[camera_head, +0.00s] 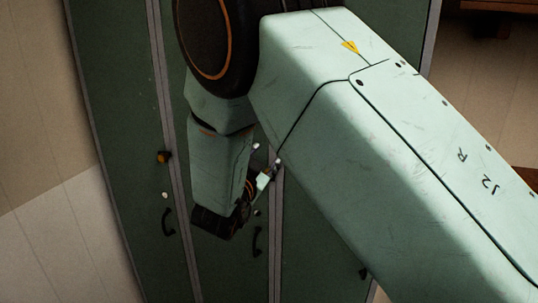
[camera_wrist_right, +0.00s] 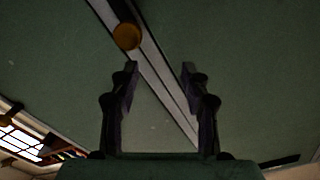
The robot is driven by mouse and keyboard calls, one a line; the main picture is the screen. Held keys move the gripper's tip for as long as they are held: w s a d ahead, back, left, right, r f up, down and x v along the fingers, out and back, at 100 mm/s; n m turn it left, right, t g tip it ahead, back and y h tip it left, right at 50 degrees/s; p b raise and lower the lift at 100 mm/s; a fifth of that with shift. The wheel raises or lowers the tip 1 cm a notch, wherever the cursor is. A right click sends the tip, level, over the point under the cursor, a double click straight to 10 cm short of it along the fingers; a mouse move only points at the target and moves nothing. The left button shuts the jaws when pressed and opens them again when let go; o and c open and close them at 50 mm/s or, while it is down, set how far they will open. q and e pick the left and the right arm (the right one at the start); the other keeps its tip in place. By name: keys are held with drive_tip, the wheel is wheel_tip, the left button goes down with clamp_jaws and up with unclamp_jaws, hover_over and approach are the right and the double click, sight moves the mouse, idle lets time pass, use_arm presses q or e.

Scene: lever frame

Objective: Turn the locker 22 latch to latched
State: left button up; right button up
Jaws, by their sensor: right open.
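The locker front shows as tall dark green doors (camera_head: 120,110) in the head view. A small brass-coloured latch knob (camera_head: 163,157) sits by the edge of the left door. No locker number is readable, so I cannot tell which latch is 22. My right gripper (camera_wrist_right: 160,72) is open and empty, its two dark fingers apart. My right forearm and wrist hide part of the middle door in the head view. My left gripper is not in view.
Dark curved handles stick out from the left door (camera_head: 167,222) and the middle door (camera_head: 257,242). Pale strips (camera_head: 172,130) separate the doors. A tan wall and floor lie at the left. A bright window (camera_wrist_right: 22,143) shows at the lower left of the wrist view.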

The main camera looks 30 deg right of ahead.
drive_tip(key=s+a+f+n+p, duration=0.4)
drive_tip(key=n+p, duration=0.2)
drive_tip(key=b+x, duration=0.1)
drive_tip(key=x, duration=0.1)
drive_tip(key=b+x, duration=0.1)
drive_tip(key=x, duration=0.2)
drive_tip(key=b+x, duration=0.1)
drive_tip(key=x, duration=0.2)
drive_tip(key=shift+s+f, duration=0.1)
drive_tip(key=shift+f, duration=0.3)
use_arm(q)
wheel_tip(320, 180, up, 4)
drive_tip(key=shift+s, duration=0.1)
use_arm(e)
drive_tip(key=shift+c, duration=0.5)
clamp_jaws()
